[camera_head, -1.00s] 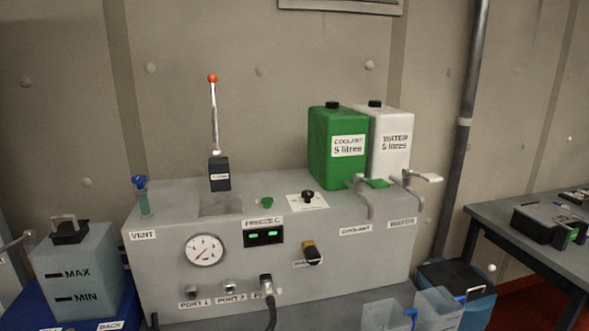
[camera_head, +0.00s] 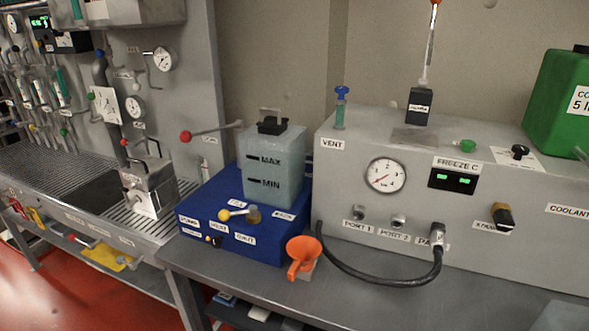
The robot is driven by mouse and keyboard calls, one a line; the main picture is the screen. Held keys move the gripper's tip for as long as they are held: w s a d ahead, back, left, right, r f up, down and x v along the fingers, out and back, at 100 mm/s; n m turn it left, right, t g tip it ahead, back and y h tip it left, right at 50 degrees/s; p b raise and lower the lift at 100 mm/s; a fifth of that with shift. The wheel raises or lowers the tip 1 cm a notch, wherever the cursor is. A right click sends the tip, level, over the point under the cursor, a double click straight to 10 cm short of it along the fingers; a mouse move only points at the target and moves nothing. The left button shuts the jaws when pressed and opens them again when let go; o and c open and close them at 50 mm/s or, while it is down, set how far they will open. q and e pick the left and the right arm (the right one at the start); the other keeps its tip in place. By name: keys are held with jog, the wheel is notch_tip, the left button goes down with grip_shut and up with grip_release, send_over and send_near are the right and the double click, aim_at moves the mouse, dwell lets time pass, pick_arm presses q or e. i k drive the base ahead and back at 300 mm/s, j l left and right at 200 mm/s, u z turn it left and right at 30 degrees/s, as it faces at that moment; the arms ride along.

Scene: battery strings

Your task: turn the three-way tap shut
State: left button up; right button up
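A lever with a yellow ball end (camera_head: 224,215) sits on the blue box (camera_head: 262,249); it looks like the three-way tap. Its hub (camera_head: 253,214) is brownish. The lever points left in the picture, roughly level. Several small white labels surround it on the box; one in front (camera_head: 245,238) seems to read SHUT, and the others are too small to read surely. A translucent tank (camera_head: 272,170) marked MAX and MIN stands on the box behind the tap. Neither of my grippers is in view.
A black hose (camera_head: 370,281) loops over the grey bench (camera_head: 350,300) from the grey console (camera_head: 340,190). A sink bench (camera_head: 90,200) is at left.

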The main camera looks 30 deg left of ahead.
aim_at(223, 215)
jog(key=u, duration=1.4)
